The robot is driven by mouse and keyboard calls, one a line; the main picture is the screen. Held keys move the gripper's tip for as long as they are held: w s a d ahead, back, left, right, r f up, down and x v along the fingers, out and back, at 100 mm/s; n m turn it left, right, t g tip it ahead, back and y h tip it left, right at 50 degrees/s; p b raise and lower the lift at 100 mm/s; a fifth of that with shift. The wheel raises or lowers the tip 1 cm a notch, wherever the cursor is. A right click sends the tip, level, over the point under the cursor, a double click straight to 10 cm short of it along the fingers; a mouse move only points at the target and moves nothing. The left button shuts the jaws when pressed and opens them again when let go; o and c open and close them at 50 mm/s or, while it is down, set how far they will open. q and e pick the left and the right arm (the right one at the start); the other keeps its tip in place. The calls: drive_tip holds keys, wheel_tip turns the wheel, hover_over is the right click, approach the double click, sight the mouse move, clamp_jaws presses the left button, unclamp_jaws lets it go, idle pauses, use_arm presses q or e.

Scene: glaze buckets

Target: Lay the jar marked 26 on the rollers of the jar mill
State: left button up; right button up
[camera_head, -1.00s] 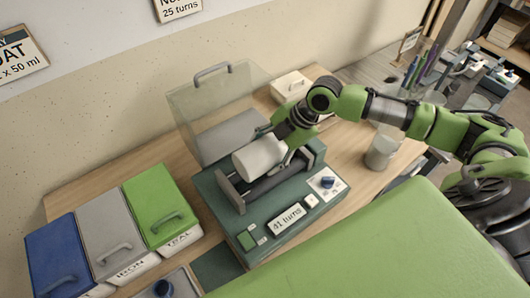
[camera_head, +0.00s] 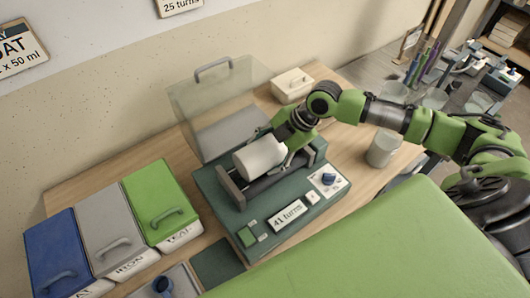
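A white jar (camera_head: 259,157) lies on its side over the dark rollers (camera_head: 256,186) of the green jar mill (camera_head: 222,202). No number shows on it from here. My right gripper (camera_head: 286,150) is at the jar's right end, with a finger on its near side; it seems to hold the jar, but the far finger is hidden. The mill's clear lid (camera_head: 215,92) stands open behind. The mill's display reads 41 turns (camera_head: 287,213). My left gripper is not in view.
Blue, grey and green lidded bins (camera_head: 160,203) stand at the left. A white box (camera_head: 292,86) is behind the mill. A pale cup (camera_head: 382,150) stands to the right under my arm. A large green surface (camera_head: 370,245) fills the front.

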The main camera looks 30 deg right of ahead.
drive_tip(key=o, duration=0.3)
drive_tip(key=shift+s+f, duration=0.3)
drive_tip(key=shift+f, duration=0.2)
drive_tip(key=shift+w, duration=0.15)
drive_tip(key=shift+r, duration=0.15)
drive_tip(key=shift+d, duration=0.1)
drive_tip(key=v, duration=1.2)
